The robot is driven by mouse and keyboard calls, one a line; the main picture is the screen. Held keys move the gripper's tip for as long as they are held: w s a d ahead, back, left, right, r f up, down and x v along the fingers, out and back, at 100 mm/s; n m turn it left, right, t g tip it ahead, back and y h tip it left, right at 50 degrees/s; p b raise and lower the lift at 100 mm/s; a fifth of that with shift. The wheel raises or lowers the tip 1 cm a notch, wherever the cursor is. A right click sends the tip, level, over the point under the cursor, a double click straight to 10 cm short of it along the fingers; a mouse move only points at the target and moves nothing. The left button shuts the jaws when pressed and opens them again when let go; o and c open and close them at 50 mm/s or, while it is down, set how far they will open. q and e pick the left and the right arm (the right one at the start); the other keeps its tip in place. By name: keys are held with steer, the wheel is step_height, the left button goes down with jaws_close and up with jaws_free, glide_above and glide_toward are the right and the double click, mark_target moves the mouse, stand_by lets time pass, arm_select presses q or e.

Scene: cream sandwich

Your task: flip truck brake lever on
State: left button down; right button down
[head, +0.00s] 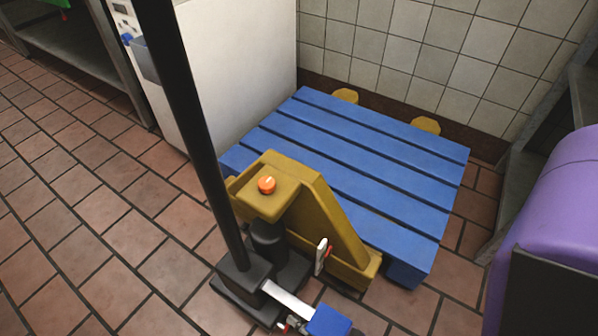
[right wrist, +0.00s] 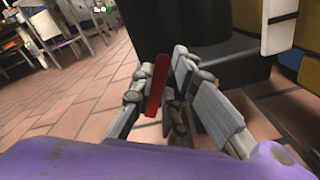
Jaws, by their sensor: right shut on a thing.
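The yellow pallet truck (head: 335,225) stands with its forks under a blue pallet. A long black handle rises from its black base (head: 235,285). My right gripper (head: 292,325) is at the bottom edge of the head view, low beside the base, mostly cut off. In the right wrist view its fingers (right wrist: 168,95) are closed around a slim red lever (right wrist: 157,85) in front of the black base. A white bar with a blue end (head: 328,321) sticks out just above the gripper. A small red and white lever (head: 321,256) sits on the truck's side. My left gripper is not seen.
The blue pallet (head: 365,165) lies against the tiled wall. A white cabinet (head: 240,70) stands at its left and a dark shelf unit (head: 550,130) at the right. The tiled floor (head: 90,225) to the left is clear. An orange knob (head: 267,185) tops the truck.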

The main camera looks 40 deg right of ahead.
steer(key=shift+r, duration=0.1)
stand_by(0.4)
steer(key=c, duration=1.7)
jaws_free()
steer(key=v, duration=1.2)
